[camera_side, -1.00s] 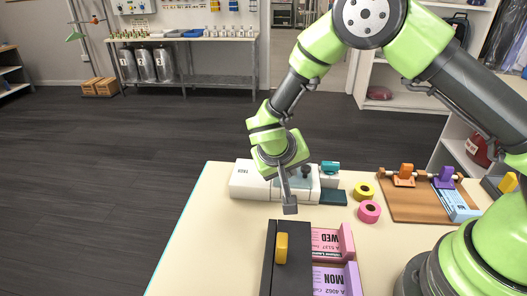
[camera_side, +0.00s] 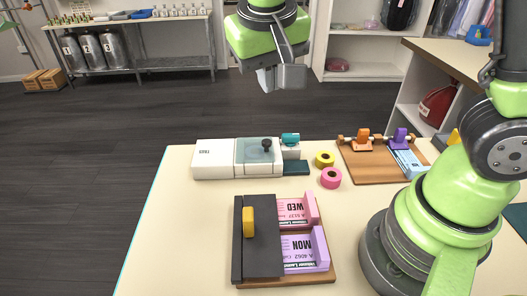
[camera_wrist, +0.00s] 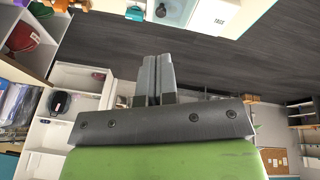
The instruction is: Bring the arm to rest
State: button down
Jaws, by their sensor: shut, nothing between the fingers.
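My gripper (camera_side: 282,78) is raised high above the far edge of the table in the side view. In the wrist view my gripper (camera_wrist: 158,62) shows its two grey fingers side by side, shut with nothing between them. It touches nothing. The pale table (camera_side: 165,215) lies below. My green and dark arm stands at the right of the side view.
On the table stand a white machine (camera_side: 212,158), a yellow roll (camera_side: 324,159), a pink roll (camera_side: 331,178), a dark box (camera_side: 262,262) with WED and MON cards, and a wooden board (camera_side: 372,168) with orange and purple clips. Shelves (camera_side: 365,62) stand behind.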

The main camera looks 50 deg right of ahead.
jog(key=s+d+r+t+y, duration=0.1)
jog(key=s+r+t+y, duration=0.1)
jog(key=s, duration=0.5)
jog(key=s+d+r+t+y, duration=0.1)
jog(key=s+r+t+y, duration=0.2)
jog(key=s, duration=0.4)
jog(key=shift+d+r+n, duration=0.35)
jog(key=shift+r+n, duration=0.05)
jog(key=shift+r, duration=0.35)
jog(key=shift+s, duration=0.1)
